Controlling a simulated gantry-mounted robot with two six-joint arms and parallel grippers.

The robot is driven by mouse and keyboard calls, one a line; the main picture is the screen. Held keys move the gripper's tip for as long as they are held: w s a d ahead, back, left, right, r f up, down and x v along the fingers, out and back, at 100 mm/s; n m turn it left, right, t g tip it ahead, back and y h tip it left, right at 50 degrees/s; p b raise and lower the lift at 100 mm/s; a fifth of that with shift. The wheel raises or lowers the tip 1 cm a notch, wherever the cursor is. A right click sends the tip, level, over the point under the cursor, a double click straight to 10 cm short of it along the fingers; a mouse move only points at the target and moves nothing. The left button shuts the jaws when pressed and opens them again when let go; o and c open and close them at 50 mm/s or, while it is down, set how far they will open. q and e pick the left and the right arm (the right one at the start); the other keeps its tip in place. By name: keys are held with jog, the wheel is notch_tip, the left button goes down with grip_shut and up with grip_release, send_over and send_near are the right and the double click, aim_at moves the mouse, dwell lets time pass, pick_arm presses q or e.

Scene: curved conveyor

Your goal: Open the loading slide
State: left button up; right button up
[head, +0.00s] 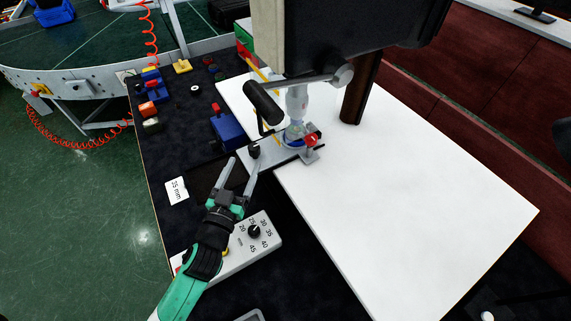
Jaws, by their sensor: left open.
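A flat grey metal slide plate (272,158) lies at the left edge of the white tabletop, and I take it for the loading slide. A small black knob (254,152) stands on its left end. My left gripper (244,160) is open, with its two grey fingers pointing at the plate. The right finger's tip is at the knob in the picture. I cannot tell whether it touches. The other tip is left of the knob, over the dark opening beside the plate. My right gripper is not in view.
A clear, blue-based part (294,133) and a red-knobbed clamp (311,142) stand at the plate's right end, under a large grey machine head (345,35). A black-handled lever (264,103) hangs above. A dial box (250,240) sits below my gripper.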

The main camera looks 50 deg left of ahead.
aim_at(258, 141)
pick_arm(q)
jog(key=shift+d+f, duration=0.2)
jog(key=shift+f, duration=0.7)
jog(key=shift+a+r, duration=0.1)
jog(key=shift+r, duration=0.1)
jog(key=shift+w+a, duration=0.25)
jog(key=shift+w, duration=0.1)
jog(key=x, duration=1)
jog(key=shift+w+a, duration=0.15)
jog(key=shift+w, duration=0.15)
jog(key=shift+f, duration=0.1)
grip_shut()
